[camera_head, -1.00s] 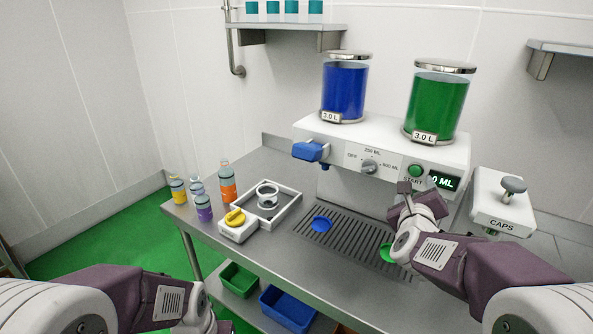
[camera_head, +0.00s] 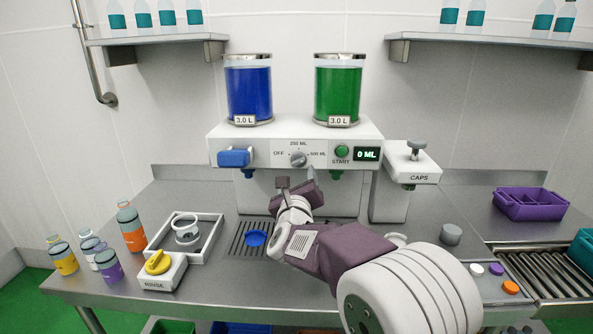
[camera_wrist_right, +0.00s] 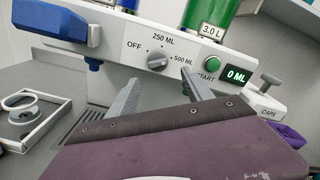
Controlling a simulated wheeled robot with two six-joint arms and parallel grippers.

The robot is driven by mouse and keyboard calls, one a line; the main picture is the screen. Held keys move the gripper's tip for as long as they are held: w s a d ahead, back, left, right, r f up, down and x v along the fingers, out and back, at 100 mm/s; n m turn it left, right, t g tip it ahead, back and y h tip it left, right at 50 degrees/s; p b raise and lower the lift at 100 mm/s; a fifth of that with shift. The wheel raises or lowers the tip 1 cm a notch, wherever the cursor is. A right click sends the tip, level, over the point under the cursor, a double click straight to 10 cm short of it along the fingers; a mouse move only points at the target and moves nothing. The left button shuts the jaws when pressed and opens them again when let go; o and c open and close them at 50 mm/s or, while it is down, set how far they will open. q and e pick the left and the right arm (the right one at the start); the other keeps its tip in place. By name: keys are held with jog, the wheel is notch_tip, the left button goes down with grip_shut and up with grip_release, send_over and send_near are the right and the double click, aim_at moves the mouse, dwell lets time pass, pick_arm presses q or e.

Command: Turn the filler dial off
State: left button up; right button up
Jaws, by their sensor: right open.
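The grey filler dial (camera_head: 298,158) is on the white filler's front panel, between the OFF, 250 ML and 500 ML marks. It also shows in the right wrist view (camera_wrist_right: 157,59); I cannot tell surely which mark it points at. My right gripper (camera_head: 297,181) is open and empty, just below and in front of the dial. In the right wrist view its two fingers (camera_wrist_right: 160,80) stand apart, below the dial and to either side of it, not visibly touching it. My left gripper is out of view.
A blue lever block (camera_head: 235,158) sticks out left of the dial. The green START button (camera_head: 342,151) and a display (camera_head: 367,154) reading 0 ML are to its right. The caps dispenser (camera_head: 411,163) stands further right. Bottles and the yellow rinse knob (camera_head: 158,262) are at left.

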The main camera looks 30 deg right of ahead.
aim_at(298, 162)
jog(key=x, duration=0.2)
jog(key=p+x, duration=0.1)
jog(key=x, duration=0.2)
jog(key=p+x, duration=0.1)
jog(key=x, duration=0.2)
jog(key=shift+w+a, duration=0.2)
jog(key=shift+w, duration=0.05)
jog(key=shift+w+r+p, duration=0.1)
jog(key=shift+w+p, duration=0.25)
jog(key=shift+d, duration=0.1)
grip_shut()
